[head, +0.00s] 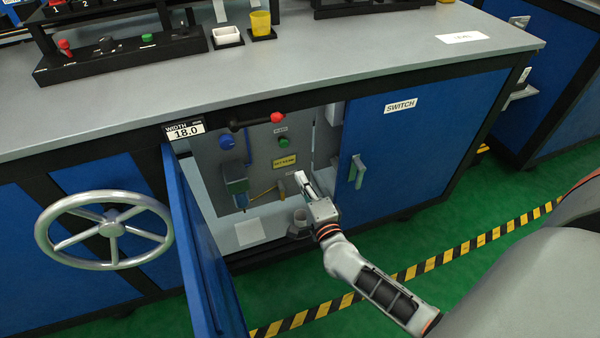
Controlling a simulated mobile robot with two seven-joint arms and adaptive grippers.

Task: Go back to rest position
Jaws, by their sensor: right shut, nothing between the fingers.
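My right gripper (301,180) is at the mouth of the open cabinet compartment. It is shut and holds nothing. It is in front of the grey control panel (210,150) and appears apart from it. The panel carries a blue knob (227,141), a green button (283,143), a yellow label (285,161) and a black lever with a red knob (278,117). My right arm reaches in from the lower right. My left gripper is not in view.
An open blue door (190,240) swings out left of the compartment. A large handwheel (105,230) is further left. A closed blue door marked SWITCH (400,135) is on the right. The grey worktop (350,50) is above. Green floor (440,240) with striped tape is clear in front.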

